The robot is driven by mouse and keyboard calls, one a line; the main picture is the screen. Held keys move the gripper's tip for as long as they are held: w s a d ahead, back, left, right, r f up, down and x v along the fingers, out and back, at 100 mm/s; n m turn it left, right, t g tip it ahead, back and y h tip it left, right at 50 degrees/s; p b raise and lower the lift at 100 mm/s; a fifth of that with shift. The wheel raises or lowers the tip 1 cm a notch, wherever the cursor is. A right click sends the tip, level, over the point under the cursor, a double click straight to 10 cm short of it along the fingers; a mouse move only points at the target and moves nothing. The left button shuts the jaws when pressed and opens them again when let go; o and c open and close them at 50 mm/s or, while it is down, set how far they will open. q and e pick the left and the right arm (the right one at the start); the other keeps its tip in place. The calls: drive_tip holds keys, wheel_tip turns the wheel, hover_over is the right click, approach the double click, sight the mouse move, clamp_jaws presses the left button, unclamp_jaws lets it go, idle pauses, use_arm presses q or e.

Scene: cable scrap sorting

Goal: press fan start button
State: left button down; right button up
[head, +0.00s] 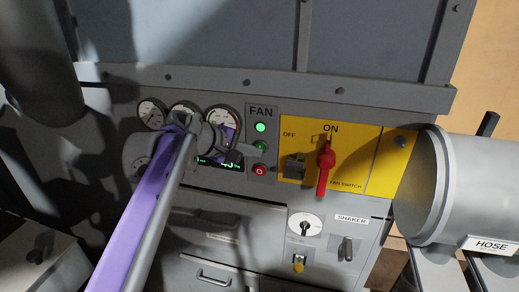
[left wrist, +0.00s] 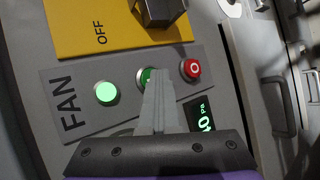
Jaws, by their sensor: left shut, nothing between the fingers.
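The FAN panel (head: 262,111) holds a column of a lit green lamp (head: 261,127), a green button (head: 261,147) and a red button (head: 260,170) marked O. My left gripper (head: 242,152) is shut and empty, its tips at the green button from the left. In the left wrist view the closed fingers (left wrist: 157,100) overlap part of the green button (left wrist: 146,74), between the glowing lamp (left wrist: 107,92) and the red button (left wrist: 190,68). I cannot tell whether the tips touch the button or whether it is pushed in. My right gripper is not in view.
A yellow plate (head: 372,150) right of the panel carries a red lever (head: 325,165) pointing up at ON. Several round gauges and a lit display sit at left, partly behind my arm. A SHAKER switch (head: 346,248) is below, a grey HOSE cylinder (head: 470,190) at right.

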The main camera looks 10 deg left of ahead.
use_arm(q)
drive_tip(key=shift+s, duration=0.85)
drive_tip(key=s, duration=0.5)
drive_tip(key=shift+a, duration=0.15)
idle(0.4)
drive_tip(key=s+a+f+m+g+y, duration=0.1)
drive_tip(key=s+f+m+y, duration=0.2)
drive_tip(key=s+f+m, duration=0.3)
drive_tip(key=s+f+m+g+y, duration=0.2)
drive_tip(key=s+f+m, duration=0.4)
drive_tip(key=s+f, duration=1)
wheel_tip(320, 180, down, 6)
drive_tip(key=shift+s+a+y, duration=0.15)
drive_tip(key=shift+a+y, duration=0.25)
drive_tip(key=shift+y, duration=0.5)
